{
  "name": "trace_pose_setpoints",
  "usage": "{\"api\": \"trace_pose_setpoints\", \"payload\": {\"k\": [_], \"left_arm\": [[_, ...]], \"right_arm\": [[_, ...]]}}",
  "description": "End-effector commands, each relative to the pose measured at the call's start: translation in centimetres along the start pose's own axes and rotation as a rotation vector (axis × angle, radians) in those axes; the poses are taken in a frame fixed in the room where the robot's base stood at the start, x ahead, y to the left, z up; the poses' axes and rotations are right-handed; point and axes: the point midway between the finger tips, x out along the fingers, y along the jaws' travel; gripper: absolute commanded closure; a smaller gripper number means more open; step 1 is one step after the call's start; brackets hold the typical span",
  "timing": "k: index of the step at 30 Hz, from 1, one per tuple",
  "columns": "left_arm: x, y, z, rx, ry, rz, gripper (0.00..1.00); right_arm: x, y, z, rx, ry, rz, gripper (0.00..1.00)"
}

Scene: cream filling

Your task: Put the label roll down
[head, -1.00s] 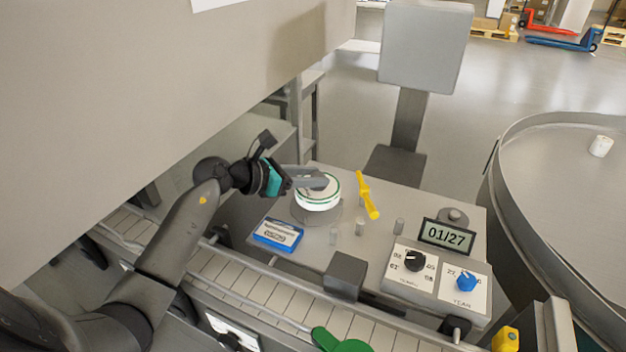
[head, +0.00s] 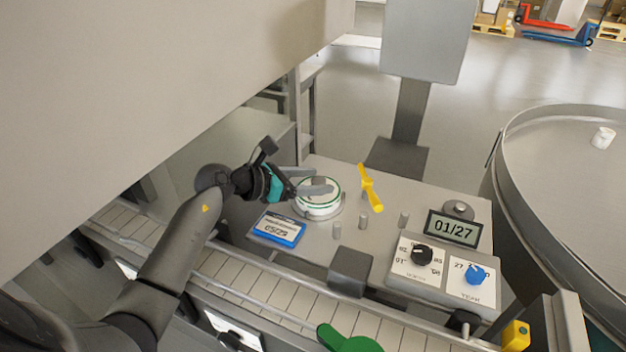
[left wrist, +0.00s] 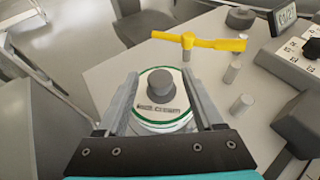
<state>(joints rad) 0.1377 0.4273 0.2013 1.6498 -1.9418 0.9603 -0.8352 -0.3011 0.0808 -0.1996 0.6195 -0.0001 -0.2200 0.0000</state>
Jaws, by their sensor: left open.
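The label roll (head: 318,205) is white with a green rim and sits on a round grey base on the machine's top plate. In the left wrist view the roll (left wrist: 163,110) lies between my fingers, with a grey spindle (left wrist: 160,82) rising through its middle and dark lettering on its top. My left gripper (head: 315,182) is open, its fingers on either side of the roll. Whether the fingers touch it I cannot tell. My right gripper is not in view.
A yellow lever (head: 369,187) stands just right of the roll, with short grey posts (head: 362,222) near it. A blue-edged box (head: 278,229) lies in front. A date display (head: 453,229) and dial panel (head: 442,270) are to the right. A conveyor (head: 265,296) runs along the front.

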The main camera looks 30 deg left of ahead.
Motion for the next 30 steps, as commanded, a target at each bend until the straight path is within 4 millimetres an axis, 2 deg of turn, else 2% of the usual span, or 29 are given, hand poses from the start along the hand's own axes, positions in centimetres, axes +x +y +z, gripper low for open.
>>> {"api": "trace_pose_setpoints", "payload": {"k": [8, 21, 30], "left_arm": [[-0.3, 0.0, 0.7, 0.0, -0.002, 0.001, 0.31], [-6.6, 0.1, 0.4, 0.001, 0.002, 0.002, 0.31], [-7.8, 0.0, 0.5, 0.0, 0.0, 0.001, 0.31]], "right_arm": [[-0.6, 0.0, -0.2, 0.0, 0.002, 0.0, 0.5], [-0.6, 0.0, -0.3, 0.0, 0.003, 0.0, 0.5], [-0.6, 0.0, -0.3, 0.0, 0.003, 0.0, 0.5]]}}
